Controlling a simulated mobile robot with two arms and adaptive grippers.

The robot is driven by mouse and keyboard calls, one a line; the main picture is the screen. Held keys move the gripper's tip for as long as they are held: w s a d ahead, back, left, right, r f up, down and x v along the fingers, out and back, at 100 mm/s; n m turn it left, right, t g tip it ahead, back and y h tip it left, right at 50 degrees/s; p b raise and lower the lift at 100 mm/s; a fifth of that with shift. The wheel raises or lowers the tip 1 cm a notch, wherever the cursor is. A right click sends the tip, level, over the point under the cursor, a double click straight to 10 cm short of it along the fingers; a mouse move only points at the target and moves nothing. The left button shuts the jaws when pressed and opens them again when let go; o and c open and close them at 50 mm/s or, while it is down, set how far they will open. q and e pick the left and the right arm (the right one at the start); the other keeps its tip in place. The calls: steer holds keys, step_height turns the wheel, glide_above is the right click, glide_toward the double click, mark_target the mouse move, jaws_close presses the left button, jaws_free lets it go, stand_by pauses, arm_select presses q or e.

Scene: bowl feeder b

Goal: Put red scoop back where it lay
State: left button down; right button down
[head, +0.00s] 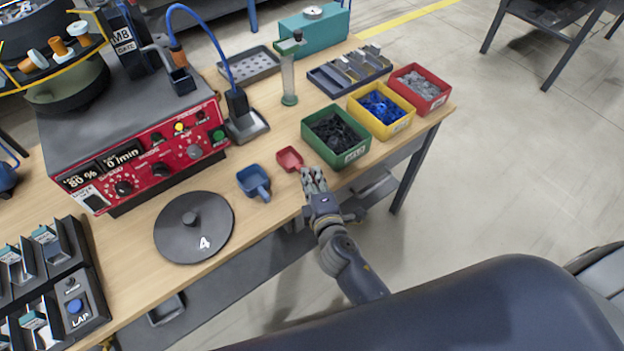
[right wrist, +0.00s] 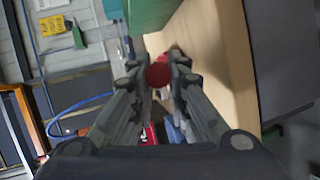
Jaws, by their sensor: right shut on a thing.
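The red scoop (head: 290,159) is at the front part of the wooden table, between the blue scoop and the green bin. My right gripper (head: 312,180) is shut on it near the table's front edge. In the right wrist view the round red end of the scoop's handle (right wrist: 158,75) sits between the fingertips of my right gripper (right wrist: 160,78). I cannot tell whether the scoop touches the table. My left gripper is not in view.
A blue scoop (head: 254,181) lies just left of the red one. A green bin (head: 351,153) with dark parts stands close on the right, then a yellow bin (head: 404,122) and a red bin (head: 441,98). A dark round lid (head: 170,238) lies at front left.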

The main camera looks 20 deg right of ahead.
steer(key=c, duration=1.5)
jaws_free()
steer(key=shift+c, duration=0.2)
steer(key=shift+r, duration=0.2)
steer(key=b+v, duration=0.2)
steer(key=v, duration=1)
steer(key=shift+f, duration=0.15)
